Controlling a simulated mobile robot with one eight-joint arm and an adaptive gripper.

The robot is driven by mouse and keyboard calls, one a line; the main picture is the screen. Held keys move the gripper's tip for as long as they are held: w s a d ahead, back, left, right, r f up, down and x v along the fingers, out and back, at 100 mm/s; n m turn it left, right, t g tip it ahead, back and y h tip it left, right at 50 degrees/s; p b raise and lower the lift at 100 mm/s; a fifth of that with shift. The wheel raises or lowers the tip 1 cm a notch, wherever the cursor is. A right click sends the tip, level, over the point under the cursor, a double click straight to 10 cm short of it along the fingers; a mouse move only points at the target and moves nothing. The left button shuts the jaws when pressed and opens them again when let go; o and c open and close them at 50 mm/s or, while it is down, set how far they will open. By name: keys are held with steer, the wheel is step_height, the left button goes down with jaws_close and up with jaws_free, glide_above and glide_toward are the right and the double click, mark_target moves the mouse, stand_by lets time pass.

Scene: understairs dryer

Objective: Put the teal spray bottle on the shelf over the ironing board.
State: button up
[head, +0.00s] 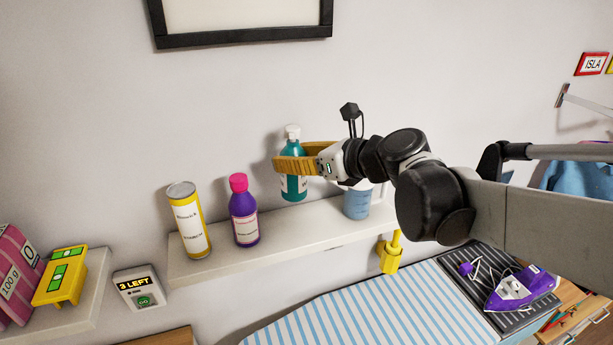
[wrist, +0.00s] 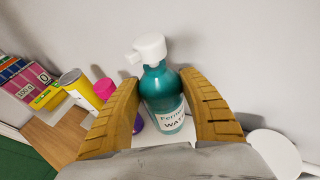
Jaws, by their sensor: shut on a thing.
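The teal spray bottle (head: 293,187) has a white spray head and a white label. It is upright at the shelf (head: 215,262) over the ironing board (head: 345,312). My gripper (head: 278,165) is shut around the bottle's upper body, its yellow fingers on either side. In the wrist view the bottle (wrist: 162,95) stands between the fingers, with the shelf below it. I cannot tell whether the bottle's base touches the shelf or hangs just above it.
On the shelf stand a yellow canister (head: 188,220), a purple bottle with pink cap (head: 243,213) left of the teal bottle, and a blue-and-white container (head: 357,203) to its right, partly behind my arm. A purple iron (head: 520,288) sits on the board's dark rest.

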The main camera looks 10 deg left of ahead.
mark_target(304, 193)
steer(key=f, duration=0.4)
steer(key=shift+d+f+b, duration=0.2)
steer(key=shift+f+b, duration=0.05)
steer(key=shift+b, duration=0.05)
steer(key=shift+s+f+b, duration=0.1)
steer(key=shift+f+b, duration=0.2)
steer(key=shift+f, duration=1.9)
steer(key=o, duration=1.4)
steer(key=shift+f, duration=0.2)
steer(key=shift+r, duration=0.2)
